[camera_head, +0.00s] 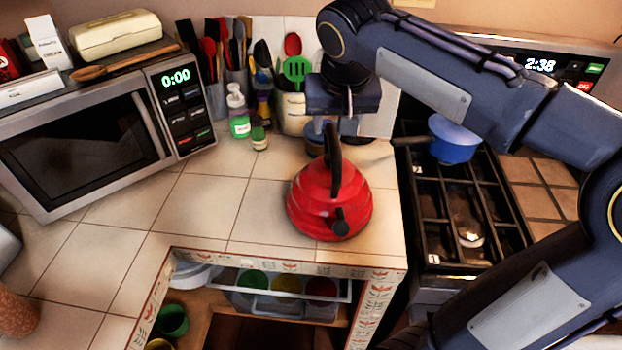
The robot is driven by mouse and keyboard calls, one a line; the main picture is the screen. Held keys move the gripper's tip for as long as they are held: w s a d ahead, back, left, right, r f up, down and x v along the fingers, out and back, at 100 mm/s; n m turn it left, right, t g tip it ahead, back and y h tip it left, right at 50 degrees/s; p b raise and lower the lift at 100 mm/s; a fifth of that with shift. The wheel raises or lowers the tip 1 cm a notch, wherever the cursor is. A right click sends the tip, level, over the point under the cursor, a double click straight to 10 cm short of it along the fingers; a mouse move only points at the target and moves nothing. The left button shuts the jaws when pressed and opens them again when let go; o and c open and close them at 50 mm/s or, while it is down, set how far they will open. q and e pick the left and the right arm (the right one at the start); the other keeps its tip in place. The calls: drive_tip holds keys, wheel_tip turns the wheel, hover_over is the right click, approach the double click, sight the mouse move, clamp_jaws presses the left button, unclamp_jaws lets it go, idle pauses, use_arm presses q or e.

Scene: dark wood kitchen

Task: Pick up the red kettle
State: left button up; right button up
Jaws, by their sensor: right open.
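The red kettle (312,208) stands upright on the tiled counter, near its front edge at the middle of the view. Its black handle (333,160) arches up, and its dark spout end faces the front. My right arm reaches in from the right, and my right gripper (345,125) is above and just behind the kettle's handle, pointing down. It is open and holds nothing that I can see. Its fingers are partly hidden, and I cannot tell whether they touch the handle. My left gripper is out of view.
A microwave (85,140) stands at the left. Utensil holders (293,113), a soap bottle (238,112) and a small jar (259,138) are behind the kettle. A stove (470,215) with a blue pan (453,140) is at the right. The counter left of the kettle is clear.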

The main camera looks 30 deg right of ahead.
sight(334, 136)
drive_tip(key=x, duration=0.7)
drive_tip(key=shift+w+d+p, duration=0.2)
drive_tip(key=shift+w+p, duration=0.1)
clamp_jaws()
idle(1.0)
drive_tip(key=shift+r, duration=0.1)
